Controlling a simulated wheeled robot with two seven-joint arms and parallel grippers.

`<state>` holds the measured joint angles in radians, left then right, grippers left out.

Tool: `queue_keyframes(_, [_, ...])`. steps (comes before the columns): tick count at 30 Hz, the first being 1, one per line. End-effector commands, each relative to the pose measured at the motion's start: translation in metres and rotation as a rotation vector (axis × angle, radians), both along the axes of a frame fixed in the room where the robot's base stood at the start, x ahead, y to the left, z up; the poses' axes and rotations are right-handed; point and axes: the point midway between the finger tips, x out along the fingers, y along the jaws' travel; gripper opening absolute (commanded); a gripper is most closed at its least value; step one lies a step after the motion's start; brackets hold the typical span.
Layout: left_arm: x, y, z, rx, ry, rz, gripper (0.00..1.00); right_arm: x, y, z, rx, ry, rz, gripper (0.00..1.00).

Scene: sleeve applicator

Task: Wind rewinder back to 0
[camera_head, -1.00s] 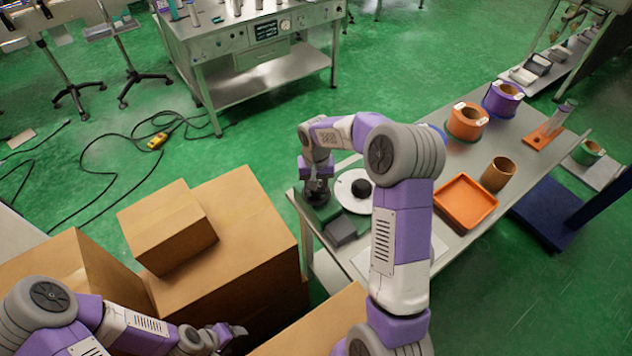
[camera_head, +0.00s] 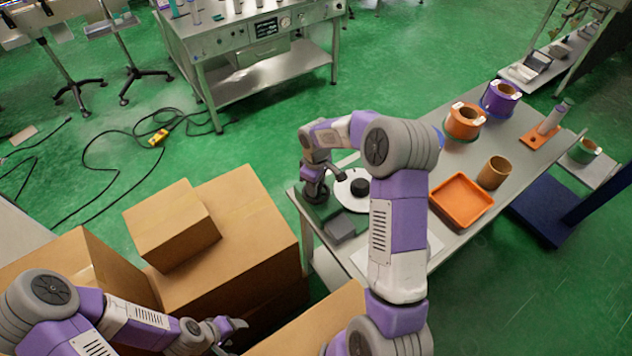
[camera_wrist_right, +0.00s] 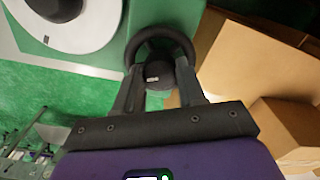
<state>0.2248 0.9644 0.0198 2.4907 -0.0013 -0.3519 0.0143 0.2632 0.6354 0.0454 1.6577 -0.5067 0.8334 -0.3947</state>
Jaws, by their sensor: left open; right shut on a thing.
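The rewinder stands at the near left end of the steel table, with a white disc (camera_head: 345,196) and black hub (camera_head: 359,186). Its green base shows in the right wrist view (camera_wrist_right: 200,25), with the disc (camera_wrist_right: 98,25) at upper left. My right gripper (camera_head: 313,192) is over the rewinder's left side. In the right wrist view its fingers (camera_wrist_right: 160,78) are shut on a dark round knob (camera_wrist_right: 159,74). Part of the knob is hidden by the fingers. My left gripper (camera_head: 236,330) is open and empty by the cardboard boxes, away from the rewinder.
Cardboard boxes (camera_head: 235,225) stand left of the table. A grey block (camera_head: 340,228) sits beside the disc. An orange tray (camera_head: 461,201), a brown roll (camera_head: 493,172) and coloured rolls (camera_head: 465,121) stand farther along the table. A cable lies on the green floor.

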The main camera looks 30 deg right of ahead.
Motion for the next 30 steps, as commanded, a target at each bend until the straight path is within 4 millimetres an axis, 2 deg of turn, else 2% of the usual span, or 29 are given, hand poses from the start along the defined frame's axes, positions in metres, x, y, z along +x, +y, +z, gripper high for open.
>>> queue_keyframes(30, [0.000,0.000,0.037,0.000,0.000,0.000,0.60,0.000,-0.001,0.002,0.000,0.000,0.966,0.09])
